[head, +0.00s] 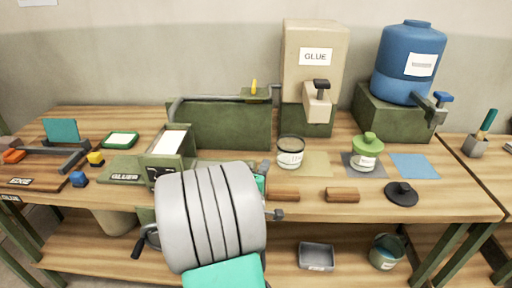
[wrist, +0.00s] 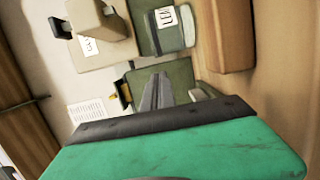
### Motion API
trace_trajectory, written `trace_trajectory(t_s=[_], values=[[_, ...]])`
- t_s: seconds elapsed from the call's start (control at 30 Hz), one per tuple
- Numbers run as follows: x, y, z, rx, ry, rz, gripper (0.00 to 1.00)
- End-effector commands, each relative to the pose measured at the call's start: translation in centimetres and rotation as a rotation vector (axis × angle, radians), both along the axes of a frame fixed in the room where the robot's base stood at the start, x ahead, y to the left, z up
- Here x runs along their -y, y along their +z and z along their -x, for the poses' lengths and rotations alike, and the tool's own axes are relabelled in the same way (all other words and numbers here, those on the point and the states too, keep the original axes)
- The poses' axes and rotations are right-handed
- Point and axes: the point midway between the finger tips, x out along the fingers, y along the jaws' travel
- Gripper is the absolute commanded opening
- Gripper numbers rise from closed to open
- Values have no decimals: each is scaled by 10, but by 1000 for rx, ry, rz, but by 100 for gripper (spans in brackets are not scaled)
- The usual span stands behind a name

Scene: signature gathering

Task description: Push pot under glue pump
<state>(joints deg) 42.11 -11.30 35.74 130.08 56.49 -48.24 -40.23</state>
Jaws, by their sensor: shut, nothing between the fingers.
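The pot (head: 290,152) is an open, dark-rimmed jar with a white label. It stands upright on the bench, just left of a tan mat (head: 318,164). The glue pump (head: 315,60) is a beige box labelled GLUE, with its spout (head: 318,103) above the tan mat's area, to the right of the pot. My gripper (wrist: 157,90) is shut and empty in the wrist view. In the head view my arm hides most of it, in front of and left of the pot. Whether it touches the pot cannot be told.
A green-lidded pot (head: 366,155) stands on a dark mat at right, near a blue mat (head: 415,166). Two wooden blocks (head: 284,194) (head: 342,195) and a black lid (head: 401,194) lie along the front. A green box (head: 220,124) stands behind my arm.

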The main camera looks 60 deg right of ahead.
Motion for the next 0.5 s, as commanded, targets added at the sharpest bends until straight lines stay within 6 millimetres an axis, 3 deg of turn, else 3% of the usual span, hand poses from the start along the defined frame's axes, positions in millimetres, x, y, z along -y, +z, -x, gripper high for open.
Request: trace_trajectory(t_s=[0.17,0.5], values=[[13,3,-1,-18,1,16,0],[77,4,-16,-14,-2,15,0]])
